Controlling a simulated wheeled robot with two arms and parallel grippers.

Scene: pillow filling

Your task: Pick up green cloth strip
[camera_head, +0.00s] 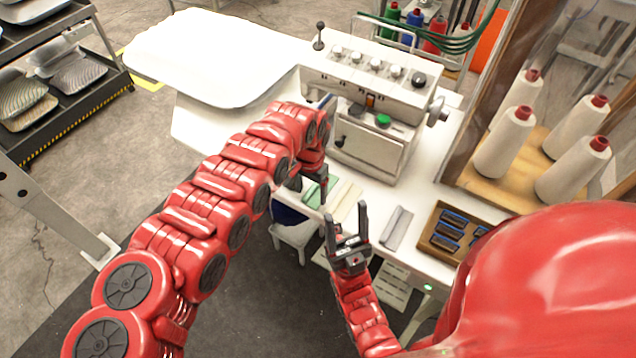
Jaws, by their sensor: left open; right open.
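The green cloth strip (315,193) lies flat near the front edge of the white table, left of a cream strip (346,201). My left gripper (309,187) is at the green strip, pointing down, and partly covers it. I cannot tell whether its fingers touch the cloth; they are open. My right gripper (347,222) is open and empty, its two fingers pointing up the picture, in front of the cream strip near the table's front edge.
A grey strip (397,228) and a wooden tray (440,254) with dark blue items lie to the right. A white sewing machine (366,100) stands behind the strips. White thread cones (503,143) stand on a wooden board at right.

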